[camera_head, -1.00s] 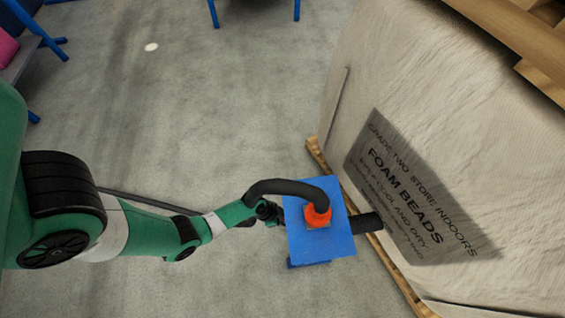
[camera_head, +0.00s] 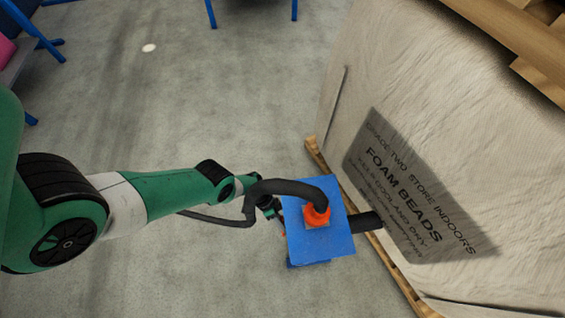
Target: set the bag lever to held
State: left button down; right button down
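A large beige bag (camera_head: 440,90) marked "FOAM BEADS" stands on a wooden pallet at the right. In front of its left side is a blue plate (camera_head: 335,238) with an orange fitting (camera_head: 316,215). A black hose (camera_head: 285,187) arcs left from the fitting. A black cylinder (camera_head: 365,222) sticks out between plate and bag. I cannot make out a lever for certain. My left gripper (camera_head: 272,208) is at the plate's left edge, partly hidden by the hose. I cannot tell whether it touches anything or how its fingers stand. My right gripper is out of view.
The pallet's wooden edge (camera_head: 398,282) runs along the bag's foot. Wooden beams (camera_head: 515,35) cross the top right corner. Blue furniture legs (camera_head: 210,14) stand at the top and upper left.

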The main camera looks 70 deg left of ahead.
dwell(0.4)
pick_arm(q)
jog(key=c, duration=0.8)
grip_release()
jog(key=shift+a, duration=0.1)
jog(key=shift+o, duration=0.2)
jog(key=shift+r, duration=0.1)
jog(key=r+p, duration=0.5)
jog(key=shift+s+d, duration=0.25)
jog(key=s+d+r+p, duration=0.8)
jog(key=s+p, duration=0.2)
jog(key=p, duration=0.3)
jog(key=shift+s, duration=0.4)
